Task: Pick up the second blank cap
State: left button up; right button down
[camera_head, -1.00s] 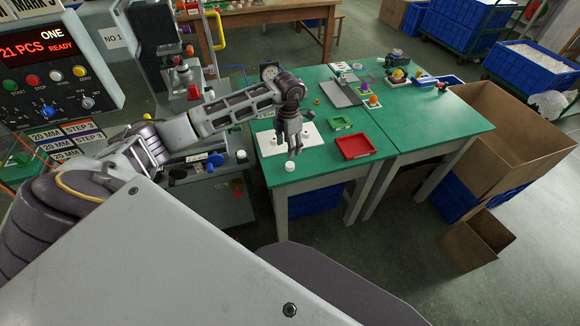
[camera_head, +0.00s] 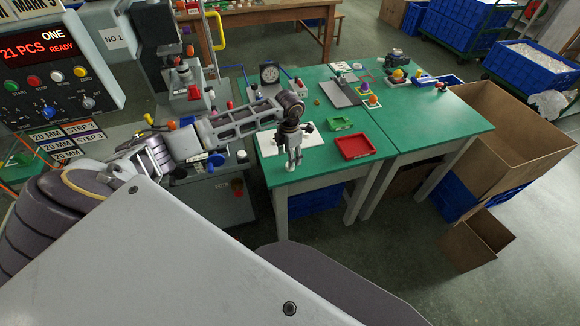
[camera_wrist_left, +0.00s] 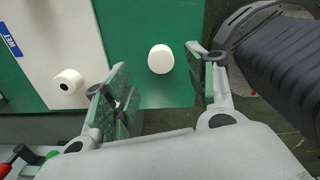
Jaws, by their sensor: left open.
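A plain white blank cap (camera_wrist_left: 161,59) stands on the green table near its front edge, between the fingertips of my left gripper (camera_wrist_left: 157,64) in the left wrist view. Clear gaps show on both sides of the cap, so the fingers are open around it and do not grip it. In the head view my left gripper (camera_head: 293,158) points down over the table's front edge and mostly hides the cap. A white cap with a black dot (camera_wrist_left: 68,81) sits on the white sheet to the left. My right gripper is not in view.
The white sheet (camera_wrist_left: 40,45) carries a blue "WET" label. The pad printer (camera_head: 185,80) stands left of the green table (camera_head: 335,175).

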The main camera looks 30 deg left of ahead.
pick_arm(q)
notch_tip(320, 180, down, 3)
jog(key=shift+d, duration=0.1)
jog(key=shift+f, duration=0.65)
jog(key=c, duration=0.8)
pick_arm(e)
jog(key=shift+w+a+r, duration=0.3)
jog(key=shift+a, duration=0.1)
